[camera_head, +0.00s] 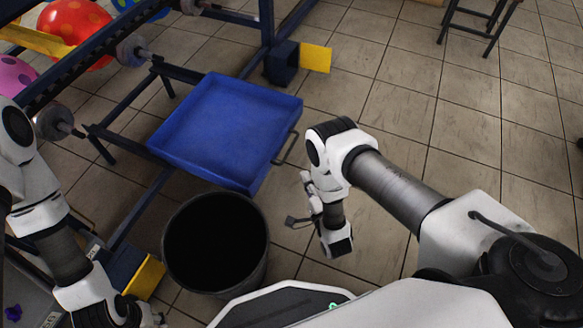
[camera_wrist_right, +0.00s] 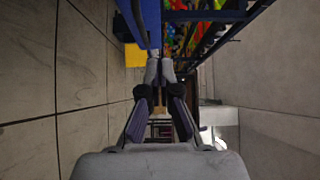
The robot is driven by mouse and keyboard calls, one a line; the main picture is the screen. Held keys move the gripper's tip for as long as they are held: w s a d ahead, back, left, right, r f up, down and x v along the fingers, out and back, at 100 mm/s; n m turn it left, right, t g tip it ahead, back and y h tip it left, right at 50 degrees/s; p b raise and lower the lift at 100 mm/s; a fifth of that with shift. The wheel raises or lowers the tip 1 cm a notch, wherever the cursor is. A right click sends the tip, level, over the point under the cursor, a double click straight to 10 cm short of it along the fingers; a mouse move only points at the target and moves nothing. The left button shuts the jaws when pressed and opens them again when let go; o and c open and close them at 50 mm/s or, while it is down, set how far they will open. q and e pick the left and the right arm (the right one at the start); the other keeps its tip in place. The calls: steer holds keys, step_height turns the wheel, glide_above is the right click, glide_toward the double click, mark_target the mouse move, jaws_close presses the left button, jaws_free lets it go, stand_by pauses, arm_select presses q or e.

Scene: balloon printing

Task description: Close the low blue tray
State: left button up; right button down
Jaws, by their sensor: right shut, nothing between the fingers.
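The low blue tray (camera_head: 225,130) is pulled out from the dark blue frame, above the floor, in the middle of the head view. It is empty, and a dark handle (camera_head: 287,150) is on its right side. My right gripper (camera_head: 306,178) is just right of the tray, near the handle; I cannot tell whether it touches. In the right wrist view the fingers (camera_wrist_right: 160,72) are shut and empty, with blue tray (camera_wrist_right: 151,22) beyond their tips. My left gripper (camera_head: 150,318) is at the bottom left, mostly cut off, so its opening cannot be judged.
A black bin (camera_head: 216,243) stands below the tray. The blue frame (camera_head: 267,25) carries balloons (camera_head: 75,30) at the upper left. Yellow plates (camera_head: 315,57) stick out by its legs. A stool (camera_head: 478,22) is far right.

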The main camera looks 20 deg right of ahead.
steer(key=b, duration=0.5)
glide_toward(279, 142)
steer(key=w+d, duration=0.3)
steer(key=w+a+b, duration=0.1)
steer(key=w+a, duration=0.1)
steer(key=shift+w+a+r, duration=0.1)
steer(key=shift+w+a, duration=0.2)
steer(key=shift+w+a+r, duration=0.1)
steer(key=shift+w+a, duration=0.1)
steer(key=shift+w, duration=0.05)
